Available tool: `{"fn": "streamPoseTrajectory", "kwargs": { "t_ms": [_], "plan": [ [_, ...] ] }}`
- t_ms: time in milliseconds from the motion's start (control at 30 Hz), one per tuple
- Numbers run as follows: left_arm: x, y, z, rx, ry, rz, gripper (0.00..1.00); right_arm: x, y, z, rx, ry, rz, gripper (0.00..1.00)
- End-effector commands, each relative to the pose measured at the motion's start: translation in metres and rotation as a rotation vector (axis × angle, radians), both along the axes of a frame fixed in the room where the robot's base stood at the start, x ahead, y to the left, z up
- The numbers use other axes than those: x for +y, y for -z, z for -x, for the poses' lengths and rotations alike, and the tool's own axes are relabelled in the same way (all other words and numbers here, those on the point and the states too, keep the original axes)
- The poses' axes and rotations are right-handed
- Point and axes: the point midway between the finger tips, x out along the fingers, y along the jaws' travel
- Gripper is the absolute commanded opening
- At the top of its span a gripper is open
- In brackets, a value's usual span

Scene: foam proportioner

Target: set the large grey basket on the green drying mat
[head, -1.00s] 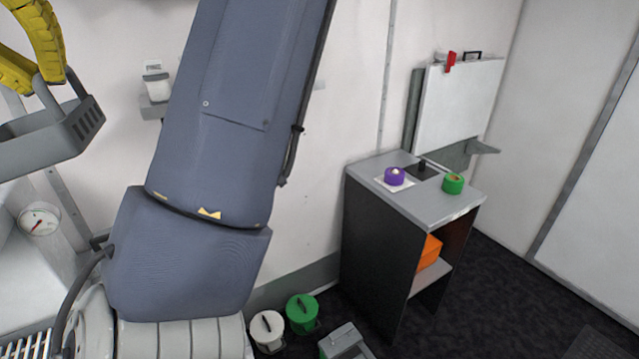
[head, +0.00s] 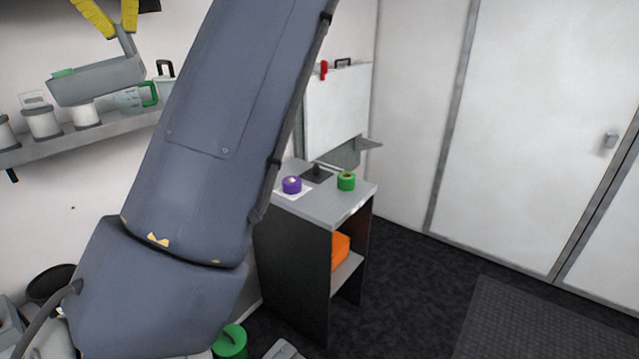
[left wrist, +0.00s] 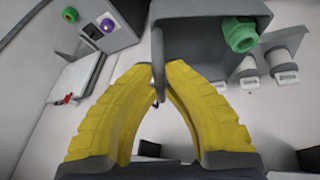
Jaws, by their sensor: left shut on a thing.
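The large grey basket (head: 97,84) hangs at the upper left of the head view, in front of the wall shelf. My left gripper (head: 121,33) has yellow fingers closed on its upright handle. The left wrist view shows the basket (left wrist: 197,42) and the gripper (left wrist: 160,75) at the handle. A green piece (head: 62,73) shows above the basket's left rim. A green faceted piece (left wrist: 240,35) overlaps the basket's edge in the wrist view; I cannot tell whether it is inside. No green drying mat shows. My right gripper is not in view.
A wall shelf (head: 85,138) behind the basket holds white-and-grey containers and a green-handled jug (head: 135,97). A cabinet (head: 305,270) carries a purple roll (head: 291,185) and a green roll (head: 346,181). A dark mat (head: 545,325) lies on open floor at right.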

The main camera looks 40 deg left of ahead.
Motion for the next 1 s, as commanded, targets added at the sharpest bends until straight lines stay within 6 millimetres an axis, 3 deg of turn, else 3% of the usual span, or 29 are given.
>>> {"fn": "streamPoseTrajectory", "kwargs": {
  "t_ms": [33,200,467,767,1000],
  "plan": [
    [0.008,0.001,-0.024,0.008,0.015,-0.002,0.0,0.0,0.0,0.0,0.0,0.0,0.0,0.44],
    [0.028,0.011,-0.098,0.017,0.052,-0.003,0.0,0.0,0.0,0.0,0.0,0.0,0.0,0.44],
    [0.041,0.049,-0.211,0.029,0.116,-0.004,0.0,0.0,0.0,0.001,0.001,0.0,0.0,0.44],
    [0.034,0.118,-0.329,0.042,0.193,-0.009,0.0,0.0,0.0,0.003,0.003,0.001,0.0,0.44],
    [0.011,0.188,-0.411,0.05,0.245,-0.012,0.0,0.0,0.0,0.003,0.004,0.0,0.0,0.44]
  ]
}}
